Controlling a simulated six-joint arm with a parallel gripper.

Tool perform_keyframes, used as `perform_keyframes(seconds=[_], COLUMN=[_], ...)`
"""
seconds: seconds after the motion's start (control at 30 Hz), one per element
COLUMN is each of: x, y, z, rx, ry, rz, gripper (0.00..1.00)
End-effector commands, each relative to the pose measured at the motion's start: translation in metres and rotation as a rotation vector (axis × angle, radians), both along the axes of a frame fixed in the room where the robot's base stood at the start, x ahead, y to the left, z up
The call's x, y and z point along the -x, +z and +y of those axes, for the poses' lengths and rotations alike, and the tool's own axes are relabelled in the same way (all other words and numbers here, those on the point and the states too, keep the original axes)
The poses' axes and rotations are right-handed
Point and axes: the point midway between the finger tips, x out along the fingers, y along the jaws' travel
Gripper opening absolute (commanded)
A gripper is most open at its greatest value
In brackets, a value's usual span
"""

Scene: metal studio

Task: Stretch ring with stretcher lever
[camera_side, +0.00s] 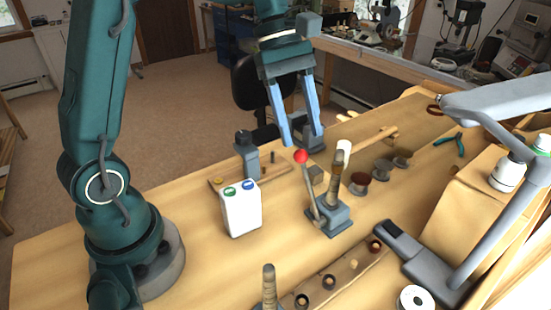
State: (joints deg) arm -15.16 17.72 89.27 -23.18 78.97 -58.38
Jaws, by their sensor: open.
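The ring stretcher (330,222) stands on the bench in the middle of the side view. It has a blue-grey base and a stepped brownish mandrel (337,180). Its lever (310,188) rises on the left side of the base and ends in a red ball knob (301,156). My gripper (302,140) has two pale blue fingers, spread apart and pointing down. Its fingertips appear just above the red knob in the picture; I cannot tell the depth between them. No ring can be made out on the mandrel at this size.
A wooden strip with several small cups (330,282) lies in front. A grey lamp arm (497,240) rises at the right. Pliers (449,143) lie behind.

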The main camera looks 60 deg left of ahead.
Motion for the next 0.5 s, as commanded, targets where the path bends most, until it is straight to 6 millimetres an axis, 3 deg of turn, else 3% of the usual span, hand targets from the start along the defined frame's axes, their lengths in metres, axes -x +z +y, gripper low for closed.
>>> perform_keyframes(seconds=[0.5], x=[0.001], y=[-0.059], z=[-0.011], rx=[-0.001], ry=[-0.004], rz=[0.004], gripper=[0.53])
